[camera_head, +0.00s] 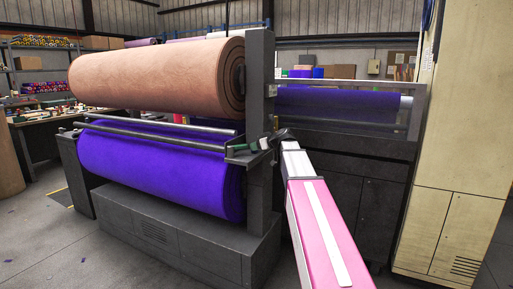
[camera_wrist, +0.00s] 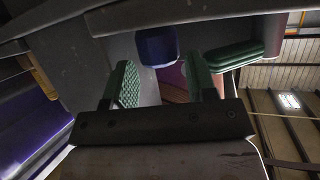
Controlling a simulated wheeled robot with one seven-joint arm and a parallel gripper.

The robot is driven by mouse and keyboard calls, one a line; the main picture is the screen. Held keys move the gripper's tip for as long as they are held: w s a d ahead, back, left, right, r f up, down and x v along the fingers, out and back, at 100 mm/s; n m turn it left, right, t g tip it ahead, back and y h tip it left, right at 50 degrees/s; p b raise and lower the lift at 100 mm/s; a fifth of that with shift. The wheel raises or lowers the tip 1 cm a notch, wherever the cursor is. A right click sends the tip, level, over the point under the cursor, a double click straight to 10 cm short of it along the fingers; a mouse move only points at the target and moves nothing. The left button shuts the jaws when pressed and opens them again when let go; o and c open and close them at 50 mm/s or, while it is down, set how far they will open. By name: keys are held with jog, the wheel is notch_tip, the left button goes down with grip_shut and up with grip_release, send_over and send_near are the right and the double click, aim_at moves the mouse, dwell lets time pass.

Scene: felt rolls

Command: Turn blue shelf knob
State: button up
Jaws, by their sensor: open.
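A dark blue, faceted knob (camera_wrist: 157,46) shows in the wrist view, on a grey surface. My gripper (camera_wrist: 160,82) is open, with green ridged pads on its two fingers. The knob is beyond the fingertips and between them across the picture, nearer the right finger. A gap of unclear depth separates them, and nothing is held. In the head view my gripper (camera_head: 263,145) is at the dark post on the right end of the roll machine, beside a small grey shelf (camera_head: 247,155). The knob cannot be made out there.
A tan felt roll (camera_head: 155,75) lies above a purple roll (camera_head: 160,165) on the dark machine (camera_head: 190,245). Another machine with a purple roll (camera_head: 340,103) stands behind my arm. A cream cabinet (camera_head: 445,150) is at right. A green ridged piece (camera_wrist: 232,56) is right of my fingers.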

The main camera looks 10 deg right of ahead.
jog(key=shift+w+a+f, duration=0.25)
jog(key=shift+w+a, duration=0.15)
jog(key=shift+w, duration=0.1)
jog(key=c, duration=0.7)
jog(key=shift+o, duration=0.2)
jog(key=shift+s+a+m+t+h, duration=0.15)
jog(key=shift+m+t+h, duration=0.45)
jog(key=shift+m+h, duration=0.25)
jog(key=shift+a+m+t+h, duration=0.2)
jog(key=shift+m+t+h, duration=0.5)
jog(key=shift+m+h, duration=1.45)
jog(key=shift+h, duration=0.4)
